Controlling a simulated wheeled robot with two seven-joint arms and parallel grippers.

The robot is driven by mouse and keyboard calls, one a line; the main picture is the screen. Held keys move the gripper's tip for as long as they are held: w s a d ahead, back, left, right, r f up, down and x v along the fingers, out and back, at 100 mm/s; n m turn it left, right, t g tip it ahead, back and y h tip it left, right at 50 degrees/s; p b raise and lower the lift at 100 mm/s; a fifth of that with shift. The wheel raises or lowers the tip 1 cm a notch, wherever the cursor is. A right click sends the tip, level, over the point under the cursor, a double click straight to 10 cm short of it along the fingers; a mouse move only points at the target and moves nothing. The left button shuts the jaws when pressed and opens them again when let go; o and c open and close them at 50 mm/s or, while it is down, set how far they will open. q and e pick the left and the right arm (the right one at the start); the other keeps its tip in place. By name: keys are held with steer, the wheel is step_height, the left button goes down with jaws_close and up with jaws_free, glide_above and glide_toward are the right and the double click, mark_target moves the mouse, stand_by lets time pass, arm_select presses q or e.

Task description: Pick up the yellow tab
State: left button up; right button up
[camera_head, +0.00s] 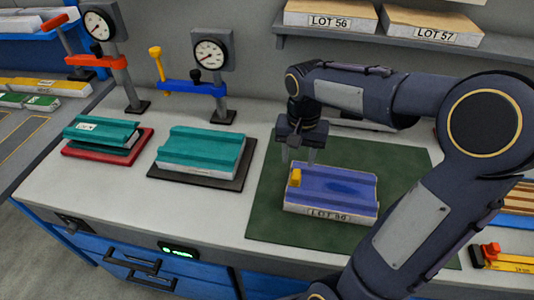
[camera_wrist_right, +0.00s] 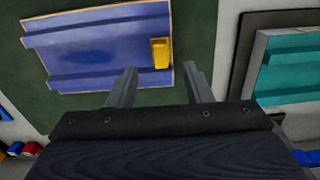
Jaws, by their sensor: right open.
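The yellow tab (camera_head: 295,178) stands at the left end of the blue-topped panel (camera_head: 340,185), which carries a LOT label on its front and lies on the green mat. In the right wrist view the tab (camera_wrist_right: 160,53) sits near the panel's right edge, just beyond my fingertips. My right gripper (camera_head: 299,157) points down, open, beside and behind the tab in the head view. In the wrist view its two fingers (camera_wrist_right: 159,72) are apart with nothing between them. I cannot tell the exact height gap to the tab. My left gripper is not in view.
A teal panel (camera_head: 200,150) on a dark base and another teal panel (camera_head: 100,130) on a red base stand to the left, with gauge stands behind them. A shelf with lot boxes (camera_head: 330,15) is at the back. The green mat (camera_head: 275,215) is clear around the blue panel.

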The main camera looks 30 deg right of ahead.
mark_target(296, 176)
steer(key=shift+w+f, duration=0.3)
steer(key=shift+w, duration=0.05)
steer(key=f, duration=0.7)
steer(key=shift+s+d, duration=0.1)
steer(key=shift+s, duration=0.15)
jaws_close()
